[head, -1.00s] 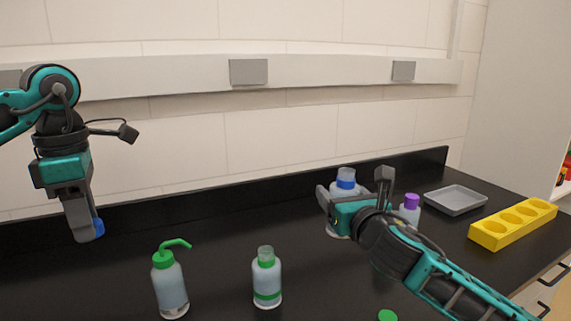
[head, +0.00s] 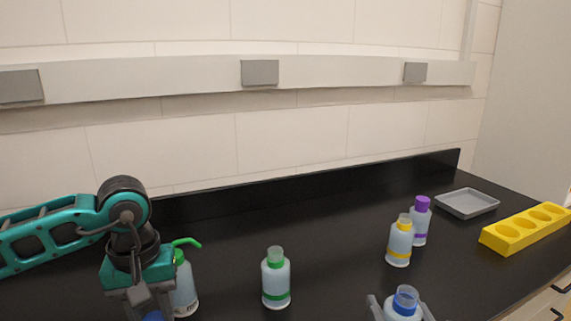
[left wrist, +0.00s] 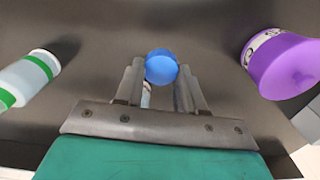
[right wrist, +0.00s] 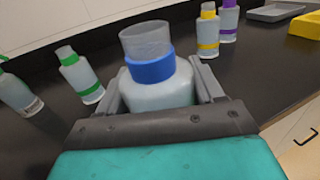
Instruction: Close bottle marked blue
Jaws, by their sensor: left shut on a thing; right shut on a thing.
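The bottle marked blue (right wrist: 160,88) has a clear neck, a blue ring and no cap on it. My right gripper (right wrist: 160,80) is shut around its body and holds it upright. In the head view the bottle (head: 404,304) and my right gripper (head: 402,308) are at the bottom edge, right of the middle. My left gripper (left wrist: 160,72) is shut on a round blue cap (left wrist: 161,67). In the head view the blue cap (head: 153,316) shows low at the left, under my left gripper, well apart from the bottle.
A green-banded bottle (head: 276,280) stands between my grippers. A wash bottle (head: 185,285) is partly hidden behind my left gripper. A yellow-banded bottle (head: 399,242) and a purple-capped bottle (head: 421,222) stand farther back, near a grey tray (head: 467,204) and a yellow rack (head: 524,230).

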